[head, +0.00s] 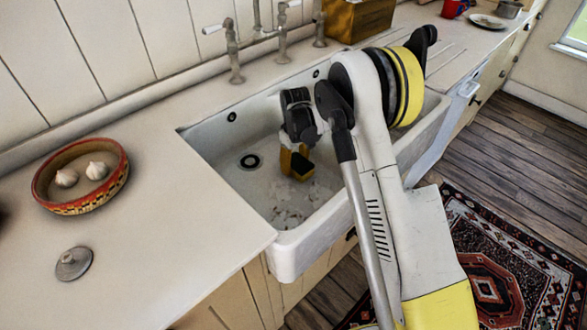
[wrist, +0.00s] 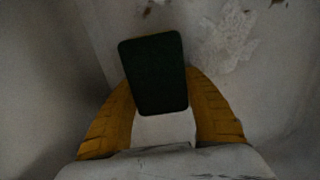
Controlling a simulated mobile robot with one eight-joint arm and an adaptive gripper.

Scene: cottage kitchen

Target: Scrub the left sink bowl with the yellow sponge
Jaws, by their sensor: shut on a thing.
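The white left sink bowl (head: 215,160) is set into the counter, with a dark drain (head: 250,161) in its floor. Pale and brown residue (head: 290,205) lies on the bowl floor towards the front; it also shows in the wrist view (wrist: 228,35). My gripper (head: 297,165) reaches down inside the bowl, right of the drain and behind the residue. In the wrist view its yellow fingers (wrist: 160,84) are shut on the sponge (wrist: 152,72), whose dark green face is towards the camera. I cannot tell whether the sponge touches the bowl.
A patterned bowl with garlic bulbs (head: 107,190) and a grey round lid (head: 73,263) sit on the left counter. Taps (head: 233,55) stand behind the sink. A yellow-brown box (head: 358,18) stands at the back. My arm hides the sink's right part.

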